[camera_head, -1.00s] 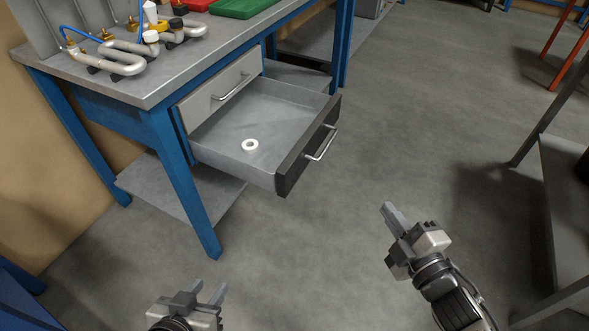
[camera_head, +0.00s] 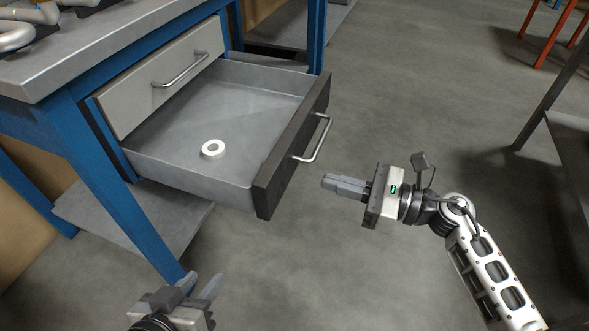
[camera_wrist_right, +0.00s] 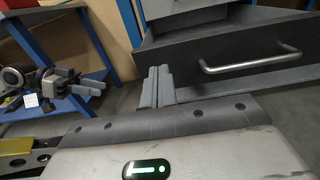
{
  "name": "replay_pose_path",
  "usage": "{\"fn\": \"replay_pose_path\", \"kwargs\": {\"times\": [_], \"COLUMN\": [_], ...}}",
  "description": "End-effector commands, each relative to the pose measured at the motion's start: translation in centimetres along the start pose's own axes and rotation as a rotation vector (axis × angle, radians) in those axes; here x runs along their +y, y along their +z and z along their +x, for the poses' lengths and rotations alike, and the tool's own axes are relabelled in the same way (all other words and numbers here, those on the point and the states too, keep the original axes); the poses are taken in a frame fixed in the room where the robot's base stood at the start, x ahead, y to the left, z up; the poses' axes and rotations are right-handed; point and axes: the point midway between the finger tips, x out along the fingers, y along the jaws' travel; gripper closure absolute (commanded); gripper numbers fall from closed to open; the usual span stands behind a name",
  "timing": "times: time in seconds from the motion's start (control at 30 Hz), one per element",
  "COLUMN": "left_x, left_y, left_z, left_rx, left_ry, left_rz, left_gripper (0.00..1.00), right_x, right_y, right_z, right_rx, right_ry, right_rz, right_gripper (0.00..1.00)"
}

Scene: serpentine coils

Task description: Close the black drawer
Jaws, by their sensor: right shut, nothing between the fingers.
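The black drawer (camera_head: 285,158) is pulled out under the workbench, with a metal handle (camera_head: 318,140) on its front. The drawer front (camera_wrist_right: 228,62) and handle (camera_wrist_right: 250,60) also show in the right wrist view. My right gripper (camera_head: 324,182) is shut and empty, its fingers pointing at the drawer front from just right of and below the handle, apparently apart from it. Its fingertips (camera_wrist_right: 157,72) overlap the left part of the drawer front in the wrist view. My left gripper (camera_head: 203,282) is open and empty, low in front of the bench.
A white ring (camera_head: 213,149) lies inside the open drawer. A closed light-grey drawer (camera_head: 160,80) sits above it. A blue bench leg (camera_head: 110,190) stands left of the drawer. A dark table (camera_head: 572,150) is at the right. The floor (camera_head: 420,110) between is clear.

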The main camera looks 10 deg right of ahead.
Motion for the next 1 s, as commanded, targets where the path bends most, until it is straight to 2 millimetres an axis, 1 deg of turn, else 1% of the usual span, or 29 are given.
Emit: {"fn": "replay_pose_path", "kwargs": {"times": [0.03, 0.2, 0.3, 0.4, 0.6, 1.0], "left_x": [0.0, -0.1, -0.1, -0.1, -0.1, 0.0], "left_y": [0.0, 0.1, 0.1, 0.1, 0.1, 0.1], "left_z": [0.0, 0.0, 0.0, 0.0, 0.1, 0.0], "left_rx": [-0.001, -0.005, -0.005, -0.006, -0.006, -0.004], "left_ry": [-0.001, -0.002, -0.002, -0.002, -0.001, -0.001], "left_rz": [0.000, 0.000, 0.000, 0.000, -0.001, -0.001], "left_gripper": [0.64, 0.64, 0.64, 0.64, 0.64, 0.64], "right_x": [0.0, 0.0, 0.0, 0.0, 0.0, 0.0], "right_y": [0.2, 0.2, 0.1, 0.0, 0.0, 0.0], "right_z": [1.2, 4.7, 6.2, 7.2, 8.1, 8.1], "right_rx": [-0.006, -0.005, -0.004, -0.003, -0.001, -0.001], "right_ry": [0.001, 0.000, 0.000, -0.001, 0.000, -0.004], "right_rz": [0.001, 0.002, 0.003, 0.004, 0.004, 0.004], "right_gripper": [1.00, 1.00, 1.00, 1.00, 1.00, 1.00]}}
